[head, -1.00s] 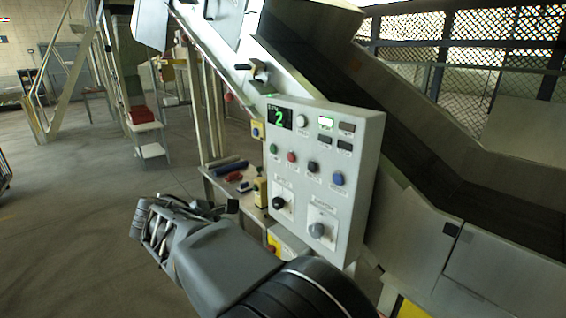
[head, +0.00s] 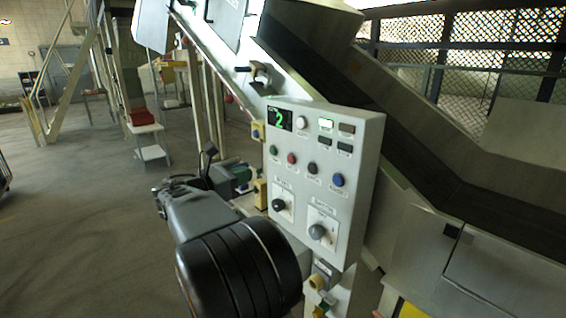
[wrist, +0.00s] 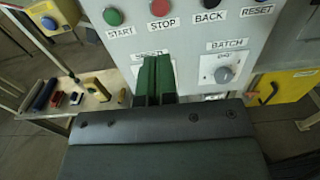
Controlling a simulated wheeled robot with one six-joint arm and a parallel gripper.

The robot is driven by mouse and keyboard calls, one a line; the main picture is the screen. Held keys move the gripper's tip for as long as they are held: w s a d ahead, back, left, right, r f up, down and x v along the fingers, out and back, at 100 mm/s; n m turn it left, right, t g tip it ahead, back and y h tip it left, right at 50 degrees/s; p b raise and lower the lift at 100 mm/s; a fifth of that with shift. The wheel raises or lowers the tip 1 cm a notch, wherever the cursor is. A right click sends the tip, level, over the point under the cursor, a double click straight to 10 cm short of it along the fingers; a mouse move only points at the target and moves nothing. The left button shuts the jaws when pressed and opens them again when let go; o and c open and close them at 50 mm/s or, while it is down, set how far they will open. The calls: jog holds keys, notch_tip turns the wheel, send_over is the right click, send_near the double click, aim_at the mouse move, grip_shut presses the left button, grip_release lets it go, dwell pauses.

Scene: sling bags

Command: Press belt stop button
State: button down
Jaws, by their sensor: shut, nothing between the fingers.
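The red button labelled STOP (wrist: 160,8) is at the top edge of the wrist view, between the green START button (wrist: 112,17) and the black BACK button (wrist: 208,3). In the head view the red button (head: 291,159) is in the coloured row on the pale control panel (head: 350,215). My gripper (wrist: 155,62) is shut and empty, its green fingers side by side. In the wrist view the fingertips appear below the STOP button and cover part of the left dial area. Whether they touch the panel cannot be told.
The BATCH dial (wrist: 223,74) is right of my fingers, with the blue RESET button (wrist: 257,1) above. A small table (wrist: 95,100) with tools stands left of the panel. The sloping conveyor (head: 400,135) rises behind it. Open floor (head: 80,230) lies left.

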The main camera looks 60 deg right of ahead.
aim_at(290, 159)
jog(key=p+x, duration=0.3)
jog(key=x, duration=1)
jog(key=shift+d, duration=0.2)
jog(key=shift+s+d, duration=0.2)
jog(key=shift+d, duration=0.35)
jog(key=shift+r, duration=0.1)
jog(key=shift+d, duration=0.15)
jog(key=b+v, duration=0.2)
jog(key=v, duration=1.2)
jog(key=shift+b, duration=0.3)
